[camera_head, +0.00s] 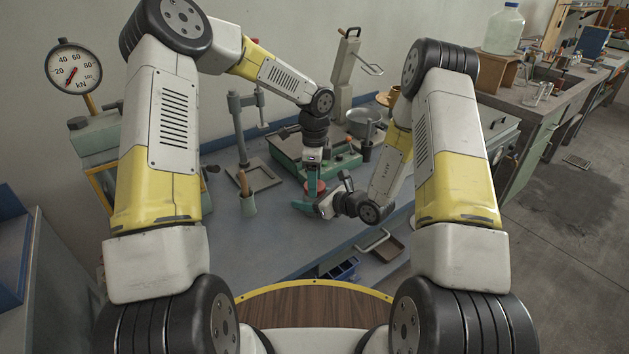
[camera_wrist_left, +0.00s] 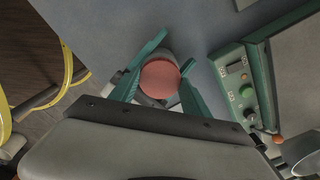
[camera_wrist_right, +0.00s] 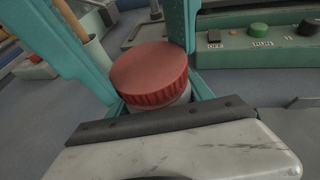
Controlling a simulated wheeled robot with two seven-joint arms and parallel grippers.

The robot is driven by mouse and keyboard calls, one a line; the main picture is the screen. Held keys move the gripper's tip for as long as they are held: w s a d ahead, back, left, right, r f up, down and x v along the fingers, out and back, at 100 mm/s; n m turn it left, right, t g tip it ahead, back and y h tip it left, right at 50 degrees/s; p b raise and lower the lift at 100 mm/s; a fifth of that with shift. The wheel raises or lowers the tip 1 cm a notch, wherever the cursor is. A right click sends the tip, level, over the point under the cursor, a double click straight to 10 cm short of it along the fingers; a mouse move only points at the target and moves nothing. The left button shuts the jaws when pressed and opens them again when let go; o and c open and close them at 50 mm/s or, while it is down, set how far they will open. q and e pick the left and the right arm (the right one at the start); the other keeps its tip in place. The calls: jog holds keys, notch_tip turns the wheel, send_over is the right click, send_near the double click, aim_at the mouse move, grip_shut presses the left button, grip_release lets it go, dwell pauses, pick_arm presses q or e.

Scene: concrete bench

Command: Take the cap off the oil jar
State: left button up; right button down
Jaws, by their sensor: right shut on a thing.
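The oil jar's round red cap (camera_wrist_right: 150,72) sits on the jar, whose pale body (camera_wrist_right: 180,97) shows just under the cap's ribbed edge in the right wrist view. My right gripper (camera_head: 321,207) is shut on the jar body from the side, below the cap. My left gripper (camera_head: 314,186) reaches down from above, open, with its teal fingers around the cap. In the left wrist view the cap (camera_wrist_left: 160,79) lies between teal fingers. In the head view the jar is mostly hidden by the grippers.
A green machine (camera_head: 295,150) with control buttons stands close behind the grippers. A small cup with a wooden-handled tool (camera_head: 249,204) stands to the left, near a metal stand (camera_head: 240,140). A metal pot (camera_head: 363,124) is behind. The bench front left is clear.

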pick_arm(q)
jog(key=o, duration=1.5)
jog(key=shift+o, duration=0.2)
jog(key=shift+r, duration=0.1)
notch_tip(320, 180, up, 4)
jog(key=shift+f, duration=0.1)
jog(key=shift+r, duration=0.3)
jog(key=shift+c, duration=1.3)
jog(key=shift+r, duration=1.5)
jog(key=shift+c, duration=0.2)
jog(key=shift+f, duration=3.85)
